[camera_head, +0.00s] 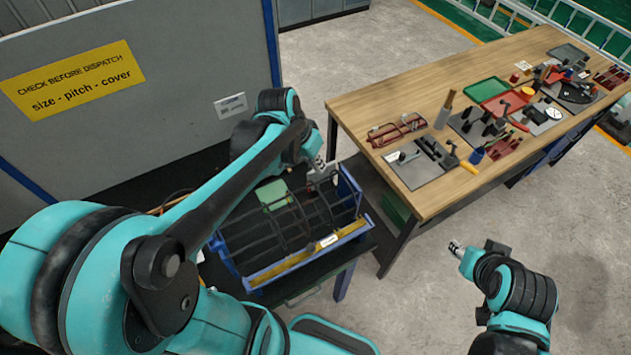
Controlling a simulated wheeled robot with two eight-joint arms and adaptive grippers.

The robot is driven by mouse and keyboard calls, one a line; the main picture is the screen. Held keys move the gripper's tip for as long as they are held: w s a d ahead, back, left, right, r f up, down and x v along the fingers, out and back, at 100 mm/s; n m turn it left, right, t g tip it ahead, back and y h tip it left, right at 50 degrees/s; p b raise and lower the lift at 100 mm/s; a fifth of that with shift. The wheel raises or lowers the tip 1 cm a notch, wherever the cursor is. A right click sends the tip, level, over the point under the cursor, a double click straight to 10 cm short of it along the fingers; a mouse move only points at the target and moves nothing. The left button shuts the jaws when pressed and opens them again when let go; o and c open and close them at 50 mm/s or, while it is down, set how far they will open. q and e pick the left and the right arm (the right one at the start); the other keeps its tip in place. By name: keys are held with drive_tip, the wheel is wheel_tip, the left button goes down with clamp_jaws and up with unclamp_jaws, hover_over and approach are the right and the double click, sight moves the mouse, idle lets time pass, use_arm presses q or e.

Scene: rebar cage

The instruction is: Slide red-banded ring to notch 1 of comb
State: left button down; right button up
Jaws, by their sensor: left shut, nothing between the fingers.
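The rebar cage (283,235) of dark bars and rings lies in a blue-sided frame (352,188) on a small dark table. A yellow strip (285,267) with a white label runs along its near side; I cannot tell if this is the comb, and no notch numbers can be read. No red band can be made out on any ring. My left gripper (320,178) is shut and empty at the far right part of the cage, close to the bars; I cannot tell if it touches them. My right gripper (455,247) is over the floor, away from the cage; its fingers are too small to judge.
A green block (272,193) sits at the cage's far left side. A wooden workbench (470,100) with tools, trays and red racks stands to the right. A grey panel (180,80) with a yellow sign stands behind. Open floor lies around my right gripper.

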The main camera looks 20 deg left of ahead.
use_arm(q)
drive_tip(key=s+a+n+p, duration=0.2)
drive_tip(key=s+a+n, duration=0.15)
drive_tip(key=n, duration=1.15)
drive_tip(key=s+a+n+p, duration=0.15)
drive_tip(key=s+n, duration=0.25)
drive_tip(key=n, duration=1.1)
drive_tip(key=w+d+f+b, duration=0.2)
drive_tip(key=w+d+f, duration=0.2)
drive_tip(key=f, duration=0.6)
drive_tip(key=shift+w+g+b, duration=0.3)
drive_tip(key=shift+w, duration=0.7)
